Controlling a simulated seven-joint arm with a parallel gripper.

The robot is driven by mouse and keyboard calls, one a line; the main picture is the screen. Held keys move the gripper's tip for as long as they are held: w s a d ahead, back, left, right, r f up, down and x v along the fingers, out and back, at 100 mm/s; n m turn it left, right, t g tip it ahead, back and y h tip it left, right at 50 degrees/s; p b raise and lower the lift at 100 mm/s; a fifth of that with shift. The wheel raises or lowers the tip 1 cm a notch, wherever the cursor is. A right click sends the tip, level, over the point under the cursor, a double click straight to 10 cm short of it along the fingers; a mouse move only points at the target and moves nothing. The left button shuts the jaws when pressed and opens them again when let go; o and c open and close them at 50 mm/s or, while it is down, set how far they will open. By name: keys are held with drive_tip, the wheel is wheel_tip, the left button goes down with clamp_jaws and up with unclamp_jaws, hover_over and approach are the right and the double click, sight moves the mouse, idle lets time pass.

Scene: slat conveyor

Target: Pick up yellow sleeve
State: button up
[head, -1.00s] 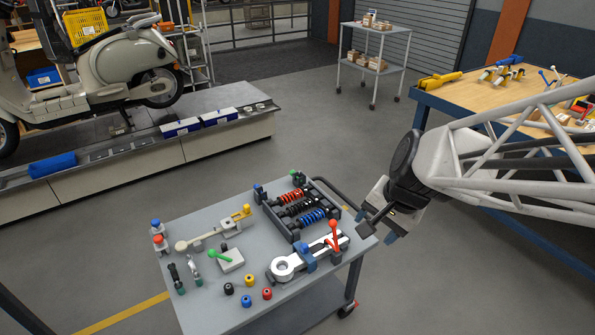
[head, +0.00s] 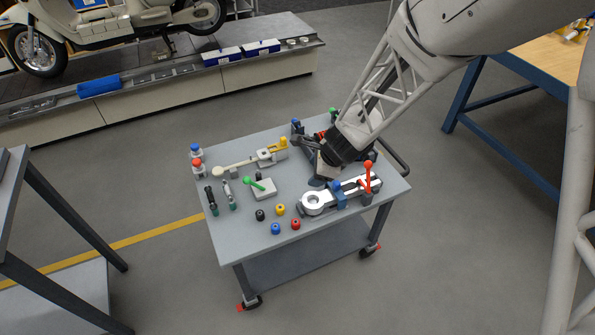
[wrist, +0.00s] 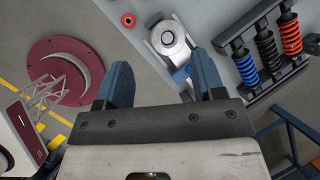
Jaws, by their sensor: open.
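The yellow sleeve (head: 280,210) is a small short cylinder standing on the grey cart top (head: 240,228), near its front edge. It is grouped with a black sleeve (head: 260,215), a blue sleeve (head: 275,229) and a red sleeve (head: 295,224). My gripper (head: 318,181) is over the cart, behind and to the right of the yellow sleeve and apart from it. In the wrist view my gripper (wrist: 163,75) shows two spread blue fingers with nothing between them. A red sleeve (wrist: 128,20) shows there, but I do not see the yellow sleeve in that view.
A silver ring-ended link with a blue clamp (head: 339,193) and a red-knobbed lever (head: 368,177) stands right of the sleeves. A rack of coloured springs (wrist: 267,50) is partly hidden behind my arm in the head view.

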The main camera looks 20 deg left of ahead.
sight(280, 207)
drive_tip(key=a+f+m, duration=0.2)
drive_tip(key=a+f, duration=0.2)
drive_tip(key=f, duration=0.3)
drive_tip(key=s+a+f+m, duration=0.1)
drive_tip(key=a+f+m, duration=0.2)
drive_tip(key=f, duration=0.5)
drive_tip(key=shift+s+a+h, duration=0.3)
drive_tip(key=shift+a, duration=0.55)
drive_tip(key=shift+x, duration=1.25)
drive_tip(key=shift+f, duration=0.15)
drive_tip(key=shift+x, duration=2.5)
drive_tip(key=shift+s, duration=0.1)
drive_tip(key=c, duration=1)
